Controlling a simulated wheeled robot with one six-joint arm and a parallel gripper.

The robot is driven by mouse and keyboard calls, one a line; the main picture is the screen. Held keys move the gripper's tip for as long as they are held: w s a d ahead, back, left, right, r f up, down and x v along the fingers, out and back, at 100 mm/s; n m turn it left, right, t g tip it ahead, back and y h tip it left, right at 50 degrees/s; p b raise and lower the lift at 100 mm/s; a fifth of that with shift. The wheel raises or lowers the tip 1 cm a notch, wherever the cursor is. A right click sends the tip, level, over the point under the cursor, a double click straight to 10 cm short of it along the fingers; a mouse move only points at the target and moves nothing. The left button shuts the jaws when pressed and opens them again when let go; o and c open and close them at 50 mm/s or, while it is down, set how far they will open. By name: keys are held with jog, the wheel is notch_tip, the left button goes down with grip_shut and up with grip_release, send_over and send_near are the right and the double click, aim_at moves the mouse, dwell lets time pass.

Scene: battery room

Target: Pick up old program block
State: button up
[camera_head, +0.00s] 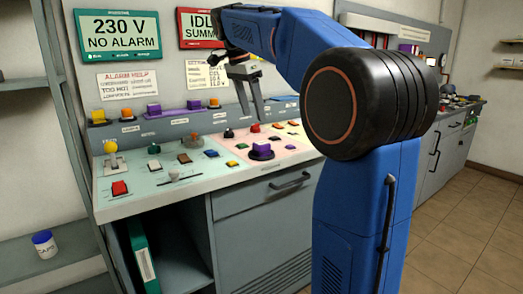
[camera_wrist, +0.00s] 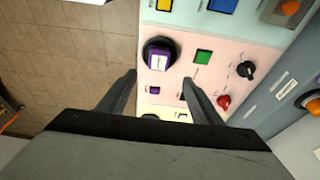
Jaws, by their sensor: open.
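A purple block (camera_head: 263,149) sits on a round black base (camera_head: 261,156) on the pink part of the console; it seems to be the program block. In the wrist view the purple block (camera_wrist: 158,60) shows a pale label on top, and its black base (camera_wrist: 147,52) is around it. My gripper (camera_head: 252,114) is open and empty above the console, apart from the block. In the wrist view my gripper's fingertips (camera_wrist: 159,79) are spread, with the block just beyond them.
A green button (camera_wrist: 203,57), a black knob (camera_wrist: 245,70) and a red knob (camera_wrist: 223,102) stand near the block. Orange and purple blocks (camera_head: 193,104) line the back ledge. A red button (camera_head: 120,188) and a yellow-topped lever (camera_head: 110,147) are at the left. Open floor (camera_head: 470,220) lies at the right.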

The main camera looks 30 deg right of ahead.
aim_at(261, 143)
jog(key=x, duration=1.1)
jog(key=shift+s, duration=0.2)
jog(key=c, duration=1.2)
